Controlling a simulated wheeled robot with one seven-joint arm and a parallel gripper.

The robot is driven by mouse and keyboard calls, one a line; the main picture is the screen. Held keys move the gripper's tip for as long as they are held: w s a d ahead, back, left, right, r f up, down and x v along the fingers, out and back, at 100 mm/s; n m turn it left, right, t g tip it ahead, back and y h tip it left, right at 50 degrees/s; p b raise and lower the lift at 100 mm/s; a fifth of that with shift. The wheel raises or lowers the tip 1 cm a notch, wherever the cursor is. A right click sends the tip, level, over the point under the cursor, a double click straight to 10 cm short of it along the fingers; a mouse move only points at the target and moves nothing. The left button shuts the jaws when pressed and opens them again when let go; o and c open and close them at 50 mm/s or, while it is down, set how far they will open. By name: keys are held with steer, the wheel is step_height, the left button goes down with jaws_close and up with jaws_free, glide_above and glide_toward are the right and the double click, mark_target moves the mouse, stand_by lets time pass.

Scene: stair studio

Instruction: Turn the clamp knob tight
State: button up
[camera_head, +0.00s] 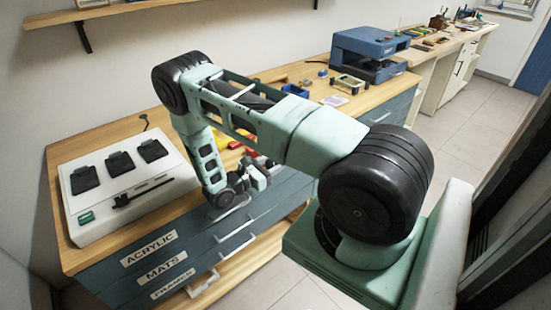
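I cannot make out a clamp knob for certain in the head view. My gripper (262,175) is small and partly hidden behind my own arm. It is near the front edge of the wooden bench top (110,140), above the blue-grey drawers. Its fingertips are too small to read, so I cannot tell whether it is open or shut, or whether it touches anything.
A white box with several black pads (95,215) stands at the bench's left. Red and yellow pieces (248,139) lie behind my arm. A blue machine (368,45) and a small framed block (348,84) stand farther right. A wooden shelf (95,14) hangs above. Tiled floor lies right.

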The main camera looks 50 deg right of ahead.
steer(key=shift+s+d, duration=0.1)
steer(key=shift+d, duration=0.3)
steer(key=c, duration=0.8)
steer(key=shift+s+y+p, duration=0.1)
steer(key=shift+y+p, duration=0.3)
steer(key=shift+y, duration=0.1)
steer(key=shift+f, duration=0.25)
steer(key=o, duration=0.8)
steer(key=shift+s+a, duration=0.1)
steer(key=shift+s, duration=0.05)
steer(key=shift+w+r, duration=0.15)
steer(key=shift+w, duration=0.05)
